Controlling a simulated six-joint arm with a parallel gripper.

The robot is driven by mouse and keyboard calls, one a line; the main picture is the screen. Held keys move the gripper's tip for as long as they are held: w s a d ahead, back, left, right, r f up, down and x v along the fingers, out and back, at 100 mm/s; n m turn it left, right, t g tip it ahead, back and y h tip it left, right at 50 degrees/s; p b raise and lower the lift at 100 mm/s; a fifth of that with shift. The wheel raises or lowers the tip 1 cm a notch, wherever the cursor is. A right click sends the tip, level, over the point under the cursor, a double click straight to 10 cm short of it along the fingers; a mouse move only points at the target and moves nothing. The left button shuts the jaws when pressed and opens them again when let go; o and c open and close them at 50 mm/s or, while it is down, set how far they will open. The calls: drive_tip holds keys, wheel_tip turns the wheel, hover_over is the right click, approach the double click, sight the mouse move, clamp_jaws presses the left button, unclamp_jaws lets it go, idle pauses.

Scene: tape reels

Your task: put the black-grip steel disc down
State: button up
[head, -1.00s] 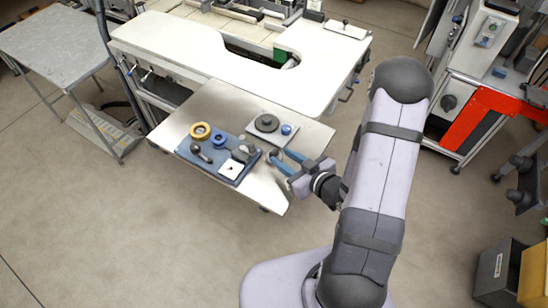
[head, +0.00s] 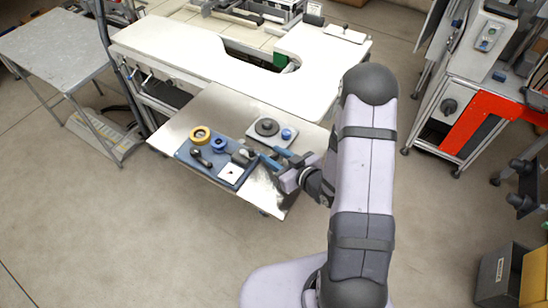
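A dark round disc with a raised centre (head: 267,127) lies on a pale plate (head: 256,136) on the steel table. It may be the black-grip steel disc, but it is too small to be sure. My gripper (head: 271,157) is low over the table, just right of the blue tray (head: 207,170). Its two blue fingers point left and look apart. I cannot make out whether anything is between them. A dark grey block-like thing (head: 241,156) is on the tray's right part, just left of the fingertips.
A yellow ring (head: 200,134), a blue reel (head: 219,143) and a black-handled tool (head: 199,157) are at the tray. A blue round piece (head: 287,134) is on the pale plate. The white worktop (head: 190,51) stands behind the steel table (head: 215,98), whose back left is bare.

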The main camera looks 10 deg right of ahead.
sight(274, 155)
clamp_jaws()
drive_tip(key=shift+r, duration=0.3)
drive_tip(key=shift+r+b, duration=0.5)
drive_tip(key=shift+r, duration=4.25)
